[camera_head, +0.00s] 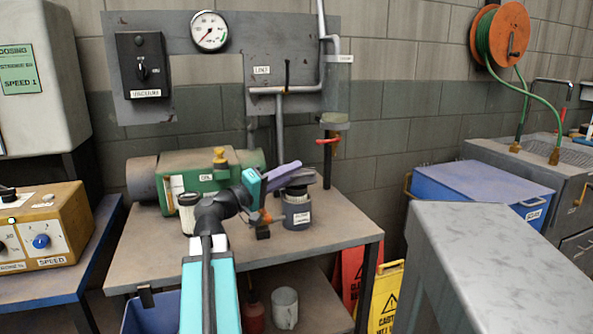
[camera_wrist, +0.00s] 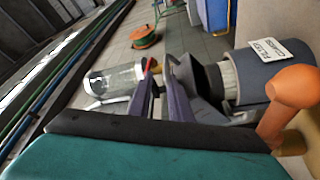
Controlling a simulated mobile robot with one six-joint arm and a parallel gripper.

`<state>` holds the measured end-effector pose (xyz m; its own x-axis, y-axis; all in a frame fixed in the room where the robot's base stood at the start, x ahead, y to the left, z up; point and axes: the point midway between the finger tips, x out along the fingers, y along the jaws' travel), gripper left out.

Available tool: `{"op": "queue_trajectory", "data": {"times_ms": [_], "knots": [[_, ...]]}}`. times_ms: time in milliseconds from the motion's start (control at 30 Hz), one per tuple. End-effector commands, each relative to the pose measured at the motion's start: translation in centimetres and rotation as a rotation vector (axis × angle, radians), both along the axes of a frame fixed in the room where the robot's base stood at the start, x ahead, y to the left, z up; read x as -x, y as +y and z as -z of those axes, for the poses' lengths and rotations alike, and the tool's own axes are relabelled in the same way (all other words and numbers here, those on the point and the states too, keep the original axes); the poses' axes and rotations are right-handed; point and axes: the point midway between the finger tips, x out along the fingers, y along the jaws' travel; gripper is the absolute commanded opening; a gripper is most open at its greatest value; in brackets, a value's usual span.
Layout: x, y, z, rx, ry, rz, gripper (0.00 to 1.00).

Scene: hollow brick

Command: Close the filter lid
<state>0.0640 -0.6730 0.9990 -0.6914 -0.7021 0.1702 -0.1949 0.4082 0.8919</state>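The filter (camera_head: 297,212) is a grey-blue labelled cylinder on the metal table. Its dark lid (camera_head: 301,177) is above the housing, with a pale ribbed cartridge (camera_head: 297,192) showing between them. In the wrist view the housing (camera_wrist: 262,72) lies at the right, and the dark lid (camera_wrist: 204,82) is left of the cartridge (camera_wrist: 229,82). My gripper (camera_head: 290,168) is beside the lid at its left. Its two purple fingers (camera_wrist: 160,70) are apart, with nothing visible between them. The right finger is close to the lid; I cannot tell if they touch.
A green pump (camera_head: 205,170) stands on the table (camera_head: 160,250) left of the filter. A clear cylinder (camera_head: 335,105) with a red-handled valve (camera_head: 328,141) hangs behind. An orange part (camera_wrist: 292,95) is near the housing. A grey block (camera_head: 500,250) stands at front right.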

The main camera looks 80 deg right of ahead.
Motion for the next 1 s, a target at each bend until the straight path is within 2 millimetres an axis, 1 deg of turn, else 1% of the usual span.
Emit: {"op": "queue_trajectory", "data": {"times_ms": [33,200,600,1000], "knots": [[-0.6,0.7,0.0,0.002,0.003,-0.004,0.15],[-2.2,2.4,0.4,0.002,0.003,-0.004,0.15],[-5.8,6.2,1.8,0.002,0.001,-0.001,0.15],[-7.3,7.7,2.0,0.001,0.001,0.002,0.15]]}}
